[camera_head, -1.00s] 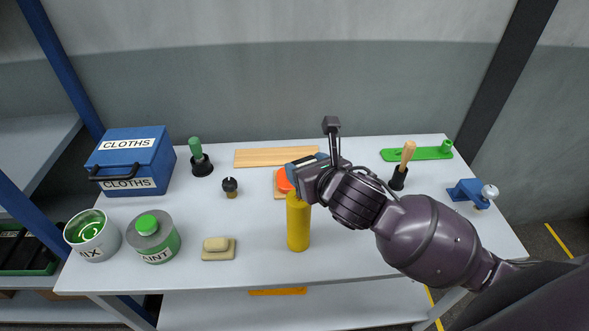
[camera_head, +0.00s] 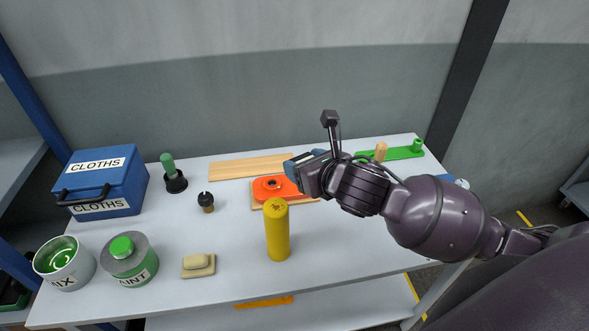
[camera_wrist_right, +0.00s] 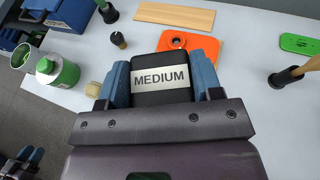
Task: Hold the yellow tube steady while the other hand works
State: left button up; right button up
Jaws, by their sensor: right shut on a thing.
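The yellow tube (camera_head: 277,232) stands upright on the table in the head view, with nothing holding it. It does not show in the right wrist view. My right gripper (camera_head: 299,168) is above the table, behind and slightly right of the tube's top, apart from it. In the right wrist view its blue fingers (camera_wrist_right: 161,82) are shut on a black block with a white "MEDIUM" label (camera_wrist_right: 160,77). The block is mostly hidden in the head view.
Behind the tube is an orange part (camera_head: 270,188) on a wooden board. A soap-like block (camera_head: 198,262), paint can (camera_head: 128,262), mixing tin (camera_head: 62,264) and blue cloths box (camera_head: 103,180) stand left. A plank (camera_head: 245,166) lies at the back. Table between tube and soap is clear.

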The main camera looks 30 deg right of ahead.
jog(key=d+r, duration=0.4)
jog(key=d, duration=0.7)
dwell(0.3)
jog(key=shift+d, duration=0.1)
